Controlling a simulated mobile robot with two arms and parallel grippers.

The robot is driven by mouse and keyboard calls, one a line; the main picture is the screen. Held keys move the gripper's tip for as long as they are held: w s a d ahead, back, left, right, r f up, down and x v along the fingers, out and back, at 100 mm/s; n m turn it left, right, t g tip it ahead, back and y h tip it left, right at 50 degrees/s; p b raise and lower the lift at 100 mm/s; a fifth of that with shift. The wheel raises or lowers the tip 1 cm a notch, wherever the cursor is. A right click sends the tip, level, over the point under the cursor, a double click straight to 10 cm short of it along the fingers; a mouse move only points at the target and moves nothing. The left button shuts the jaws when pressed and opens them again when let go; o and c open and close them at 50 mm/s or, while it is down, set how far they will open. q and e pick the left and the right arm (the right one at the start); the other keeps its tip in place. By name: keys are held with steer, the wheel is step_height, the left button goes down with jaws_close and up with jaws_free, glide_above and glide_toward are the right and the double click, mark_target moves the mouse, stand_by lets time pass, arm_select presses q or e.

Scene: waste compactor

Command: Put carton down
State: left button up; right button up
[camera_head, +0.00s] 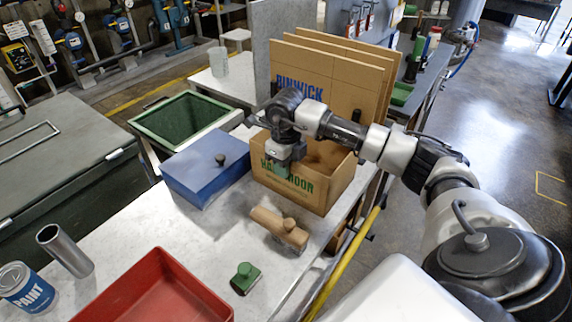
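The carton (327,192) is an open-topped brown cardboard box with green lettering on its front. It stands upright at the right edge of the grey worktop; I cannot tell whether its base is fully resting there. My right gripper (284,168) reaches down from above at the carton's front wall and covers part of the lettering. Its far side is hidden, so I cannot tell whether its fingers are closed on the wall. My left gripper is out of view.
A blue box (205,170) is left of the carton, with a wooden piece (279,229) in front. A green block (245,278), red tray (150,290), metal tube (66,252) and paint can (25,288) are nearer. Tall cardboard sheets (335,75) stand behind. A green-lined bin (182,120) is at left.

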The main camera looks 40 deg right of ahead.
step_height(320, 180, up, 12)
steer(key=shift+r+b, duration=0.15)
steer(key=shift+b, duration=0.85)
